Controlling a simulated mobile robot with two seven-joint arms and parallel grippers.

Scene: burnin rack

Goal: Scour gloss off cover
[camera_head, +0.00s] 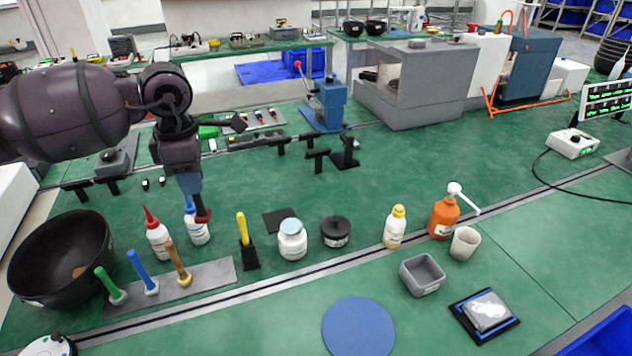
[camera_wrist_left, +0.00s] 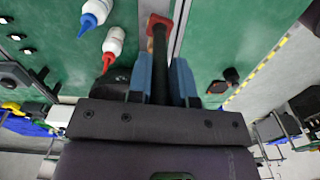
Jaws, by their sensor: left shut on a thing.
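My left gripper (camera_head: 190,188) points down over the bench, behind the row of bottles. It is shut on a dark-handled tool with a red end (camera_head: 203,215). In the left wrist view the tool's dark shaft (camera_wrist_left: 159,62) runs between the blue fingers (camera_wrist_left: 160,80), its red end pointing away. A grey cover with a bright white glossy patch (camera_head: 487,309) lies on a black, blue-edged tray (camera_head: 484,335) at the front right, far from the gripper. My right gripper is not in view.
White bottles with red (camera_head: 157,236) and blue (camera_head: 197,228) tips stand close to the gripper. A black bowl (camera_head: 35,250), a grey stand (camera_head: 215,272) with coloured handles, a jar (camera_head: 292,241) and a grey bin (camera_head: 422,274) stand nearby. A blue disc (camera_head: 358,326) lies at the front.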

